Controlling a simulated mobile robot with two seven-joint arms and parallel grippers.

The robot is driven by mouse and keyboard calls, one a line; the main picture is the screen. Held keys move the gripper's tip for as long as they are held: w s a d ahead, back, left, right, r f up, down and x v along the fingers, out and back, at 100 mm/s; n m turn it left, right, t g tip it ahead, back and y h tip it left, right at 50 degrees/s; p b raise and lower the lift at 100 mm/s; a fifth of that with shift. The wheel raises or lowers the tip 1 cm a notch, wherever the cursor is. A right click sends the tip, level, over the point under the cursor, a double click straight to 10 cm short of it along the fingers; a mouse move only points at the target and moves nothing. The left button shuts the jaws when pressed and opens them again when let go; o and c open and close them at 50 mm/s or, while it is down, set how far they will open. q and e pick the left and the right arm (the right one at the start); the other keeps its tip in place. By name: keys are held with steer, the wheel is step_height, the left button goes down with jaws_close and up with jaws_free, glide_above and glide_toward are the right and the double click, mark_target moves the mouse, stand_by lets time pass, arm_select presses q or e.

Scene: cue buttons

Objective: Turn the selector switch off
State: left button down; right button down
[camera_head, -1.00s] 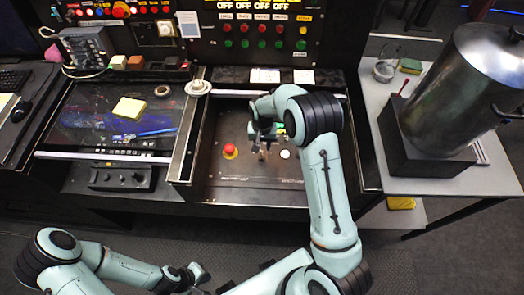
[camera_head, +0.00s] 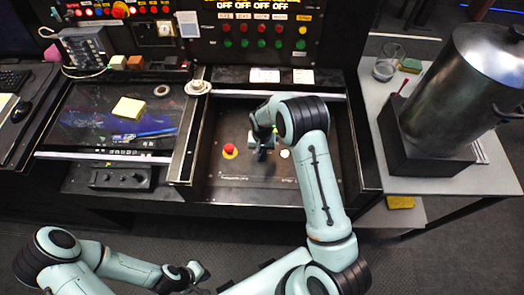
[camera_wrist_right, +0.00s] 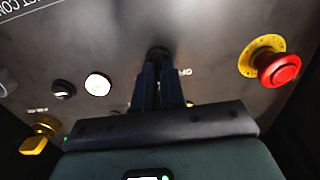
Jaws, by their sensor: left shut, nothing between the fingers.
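The selector switch (camera_wrist_right: 157,52) is a small dark knob on the grey panel, mostly hidden by my fingers, beside a small "ON" label that appears upside down in the right wrist view. My right gripper (camera_wrist_right: 158,68) has its two fingers close together with their tips at this knob, and seems shut on it. In the head view, my right gripper (camera_head: 262,154) points down into the recessed panel (camera_head: 235,190) and hides the switch; which way the knob is turned cannot be seen. My left gripper (camera_head: 197,273) is shut and empty at the lower left, away from the panel.
A red mushroom button on a yellow base (camera_wrist_right: 277,65) is right of my fingers in the wrist view. A white button (camera_wrist_right: 98,84), a dark button (camera_wrist_right: 63,90) and a yellow key-like knob (camera_wrist_right: 38,135) are left. A metal pot (camera_head: 468,90) stands on the right table.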

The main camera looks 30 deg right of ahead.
arm_select(q)
steer(key=shift+s+f, duration=0.15)
arm_select(e)
steer(key=shift+n, duration=0.3)
steer(key=shift+n+b, duration=0.45)
steer(key=shift+n, duration=0.35)
steer(key=n, duration=0.2)
steer(key=shift+n+b, duration=0.3)
steer(key=shift+b, duration=0.05)
arm_select(q)
steer(key=shift+s+f+b, duration=0.2)
steer(key=shift+s+f, duration=0.35)
steer(key=shift+f, duration=0.2)
steer(key=shift+s+f+b, duration=0.2)
steer(key=shift+s+f, duration=0.3)
steer(key=shift+f, duration=0.2)
arm_select(e)
steer(key=shift+w+a+n, duration=0.1)
steer(key=shift+a+n, duration=0.1)
steer(key=shift+n, duration=1.9)
steer(key=shift+r, duration=0.1)
steer(key=c, duration=1.2)
jaws_free()
arm_select(q)
steer(key=shift+w+r, duration=0.1)
steer(key=shift+r, duration=0.05)
arm_select(e)
step_height(320, 180, up, 13)
steer(key=shift+r, duration=0.15)
